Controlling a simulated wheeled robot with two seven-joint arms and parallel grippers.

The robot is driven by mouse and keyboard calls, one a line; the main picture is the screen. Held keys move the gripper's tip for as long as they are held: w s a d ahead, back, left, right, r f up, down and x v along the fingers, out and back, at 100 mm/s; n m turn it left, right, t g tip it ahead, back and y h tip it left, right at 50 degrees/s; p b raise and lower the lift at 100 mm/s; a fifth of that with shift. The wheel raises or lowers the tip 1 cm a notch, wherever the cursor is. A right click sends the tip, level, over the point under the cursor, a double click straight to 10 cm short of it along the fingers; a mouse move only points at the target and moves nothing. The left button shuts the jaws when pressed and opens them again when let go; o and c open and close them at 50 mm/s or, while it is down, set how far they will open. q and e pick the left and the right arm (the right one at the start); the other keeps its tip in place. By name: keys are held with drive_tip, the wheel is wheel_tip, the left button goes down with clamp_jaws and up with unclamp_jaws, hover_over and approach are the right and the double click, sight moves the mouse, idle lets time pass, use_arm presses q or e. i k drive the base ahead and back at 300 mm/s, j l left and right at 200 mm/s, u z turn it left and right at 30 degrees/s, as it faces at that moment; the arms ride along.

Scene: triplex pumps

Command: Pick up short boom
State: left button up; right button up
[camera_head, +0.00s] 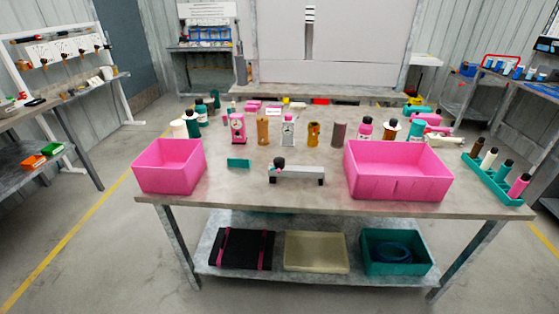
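I cannot tell for sure which thing is the short boom. A low grey bar on short legs (300,171) stands at the front middle of the table, with a small black and teal part (279,164) at its left end. A small white elongated piece (446,139) lies behind the right pink bin. A teal block (238,163) sits left of the grey bar. Neither of my grippers shows in the head view.
A pink bin (136,176) stands at the table's left and a wider pink bin (399,190) at its right. A teal rack (478,177) holds several cylinders at the right edge. Several upright parts line the middle, including an orange cylinder (313,134). The front middle strip (265,196) is clear.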

sight(295, 171)
drive_tip(key=i, duration=1)
